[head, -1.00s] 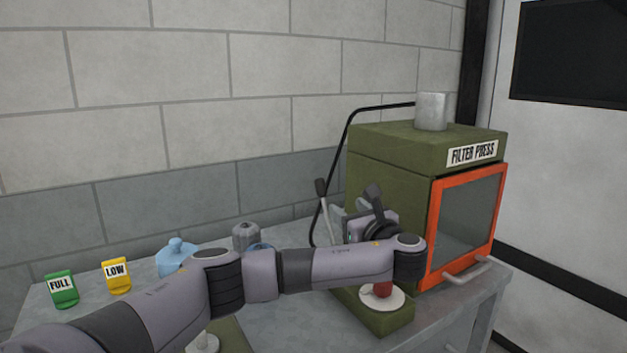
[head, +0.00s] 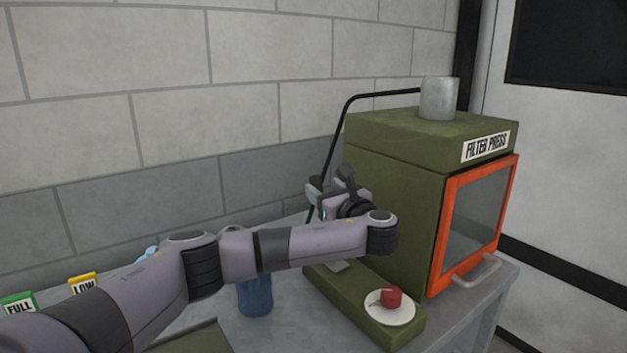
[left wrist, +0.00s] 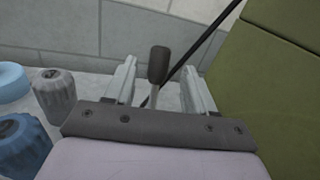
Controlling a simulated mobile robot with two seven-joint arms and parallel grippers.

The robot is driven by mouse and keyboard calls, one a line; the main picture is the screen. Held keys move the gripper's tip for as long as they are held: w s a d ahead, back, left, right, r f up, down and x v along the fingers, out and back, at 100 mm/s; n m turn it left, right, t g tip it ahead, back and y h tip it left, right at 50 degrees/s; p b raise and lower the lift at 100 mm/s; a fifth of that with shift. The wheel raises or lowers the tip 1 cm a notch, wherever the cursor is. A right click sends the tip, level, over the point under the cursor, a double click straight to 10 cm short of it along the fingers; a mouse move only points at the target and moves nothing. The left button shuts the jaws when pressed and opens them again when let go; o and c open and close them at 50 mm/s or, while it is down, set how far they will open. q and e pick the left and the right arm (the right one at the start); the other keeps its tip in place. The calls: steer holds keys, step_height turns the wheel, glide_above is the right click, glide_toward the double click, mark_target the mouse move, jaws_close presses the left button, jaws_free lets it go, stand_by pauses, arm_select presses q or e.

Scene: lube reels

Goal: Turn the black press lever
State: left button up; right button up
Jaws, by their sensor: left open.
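The black press lever (left wrist: 158,65) shows in the left wrist view as a dark grip on a thin metal rod, standing beside the green filter press. My left gripper (head: 318,195) is open, left of the press in the head view. In the left wrist view its two fingers stand on either side of the lever, with a gap to each. In the head view the lever is mostly hidden by my gripper and wrist. The filter press (head: 395,200) has an orange-framed glass door (head: 475,220). My right gripper is not in view.
A black bent pipe (head: 345,115) runs down beside the press, behind the lever. A red knob (head: 391,297) sits on a white disc on the press base. A blue jar (head: 255,297) and a grey jar (left wrist: 58,95) stand left. Yellow (head: 84,285) and green (head: 18,304) tags stand farther left.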

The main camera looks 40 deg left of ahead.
mark_target(318, 184)
arm_select(q)
steer(key=shift+p+x, duration=0.35)
steer(key=shift+x, duration=2.5)
steer(key=shift+d, duration=0.1)
jaws_close()
